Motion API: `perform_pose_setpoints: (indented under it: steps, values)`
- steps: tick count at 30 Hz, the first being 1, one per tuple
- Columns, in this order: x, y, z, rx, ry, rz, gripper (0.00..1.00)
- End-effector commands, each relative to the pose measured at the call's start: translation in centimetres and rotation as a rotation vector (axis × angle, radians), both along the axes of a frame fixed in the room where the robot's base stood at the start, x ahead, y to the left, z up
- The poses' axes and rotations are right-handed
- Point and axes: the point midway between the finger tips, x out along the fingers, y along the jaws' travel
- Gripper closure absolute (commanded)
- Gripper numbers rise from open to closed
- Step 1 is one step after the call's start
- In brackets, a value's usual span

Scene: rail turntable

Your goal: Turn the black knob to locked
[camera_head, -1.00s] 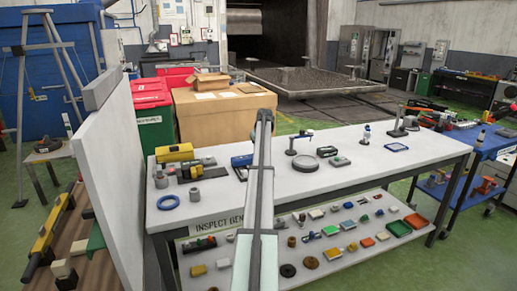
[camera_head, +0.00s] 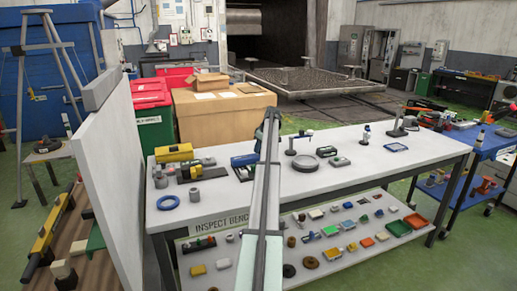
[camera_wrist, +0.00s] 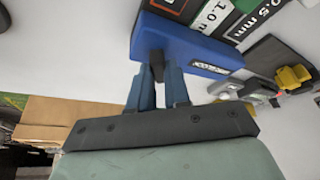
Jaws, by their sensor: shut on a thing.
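In the wrist view, my gripper (camera_wrist: 158,72) has its two blue-grey fingers close together, shut on the small black knob (camera_wrist: 156,57) at the near edge of a blue block (camera_wrist: 192,44). The fingers hide most of the knob, so its angle is unclear. A dark label with white lettering on the block's near face appears upside down and only partly legible.
In the wrist view, coloured plates (camera_wrist: 215,18) marked with sizes lie beyond the block. A yellow part (camera_wrist: 293,77) and grey pieces are at the right. In the head view, a blue ring (camera_head: 168,202) and a yellow case (camera_head: 174,153) are on the bench's left.

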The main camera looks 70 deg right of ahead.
Motion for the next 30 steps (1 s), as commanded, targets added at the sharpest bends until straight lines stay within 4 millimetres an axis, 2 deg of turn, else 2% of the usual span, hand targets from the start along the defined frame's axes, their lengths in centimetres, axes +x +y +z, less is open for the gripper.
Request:
perform_pose_setpoints:
  steps: [18, 30]
  values:
    - [0.15, -0.56, 0.01, 0.002, -0.001, 0.583, 1.0]
    - [0.19, -0.61, -0.02, 0.0, 0.0, 0.868, 1.0]
